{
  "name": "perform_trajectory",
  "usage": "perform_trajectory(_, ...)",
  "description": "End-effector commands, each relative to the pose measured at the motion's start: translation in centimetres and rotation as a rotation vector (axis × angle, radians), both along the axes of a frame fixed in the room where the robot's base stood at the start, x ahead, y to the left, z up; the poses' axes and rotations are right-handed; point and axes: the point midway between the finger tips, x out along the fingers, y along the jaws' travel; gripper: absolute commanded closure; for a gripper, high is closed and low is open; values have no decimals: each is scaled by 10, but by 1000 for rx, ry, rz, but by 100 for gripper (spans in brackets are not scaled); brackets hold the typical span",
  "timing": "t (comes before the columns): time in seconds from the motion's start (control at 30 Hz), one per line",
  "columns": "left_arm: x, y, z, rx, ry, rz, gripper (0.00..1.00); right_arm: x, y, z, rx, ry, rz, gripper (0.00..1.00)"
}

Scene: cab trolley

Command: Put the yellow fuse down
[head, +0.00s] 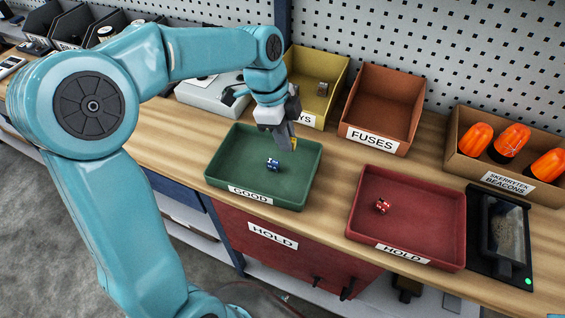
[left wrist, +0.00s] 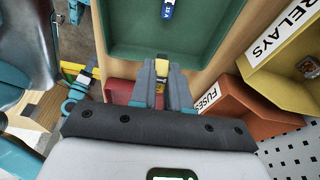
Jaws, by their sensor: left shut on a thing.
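My left gripper (head: 290,136) is shut on the yellow fuse (head: 294,143), pointing down at the back right part of the green GOOD tray (head: 300,187). In the left wrist view the yellow fuse (left wrist: 161,66) shows between the fingertips, beside the edge of the green tray (left wrist: 196,60). The fuse appears held above the tray; its exact height is hard to tell. A blue fuse (head: 273,165) lies in the green tray. A red fuse (head: 382,206) lies in the red HOLD tray (head: 452,224). My right gripper is not in view.
Behind the green tray stand a yellow RELAYS bin (head: 338,78) and an orange FUSES bin (head: 388,84). A box of orange beacons (head: 458,150) and a black device (head: 500,240) are at the right. A pegboard closes off the back.

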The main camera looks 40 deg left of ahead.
Motion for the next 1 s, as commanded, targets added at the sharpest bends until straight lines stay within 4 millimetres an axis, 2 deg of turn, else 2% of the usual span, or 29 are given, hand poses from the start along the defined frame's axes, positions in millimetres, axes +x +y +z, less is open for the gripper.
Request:
perform_trajectory(0.03,-1,1,-15,-1,7,1,100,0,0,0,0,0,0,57)
perform_trajectory(0.13,-1,1,-36,0,4,1,100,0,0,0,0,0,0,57)
perform_trajectory(0.37,0,2,-60,1,1,1,100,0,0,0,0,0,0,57)
perform_trajectory(0.57,-1,2,-92,0,2,0,100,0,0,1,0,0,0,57)
perform_trajectory(0.97,0,2,-100,1,0,1,100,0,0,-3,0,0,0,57)
perform_trajectory(1.0,0,2,-100,1,-1,1,81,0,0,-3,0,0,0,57)
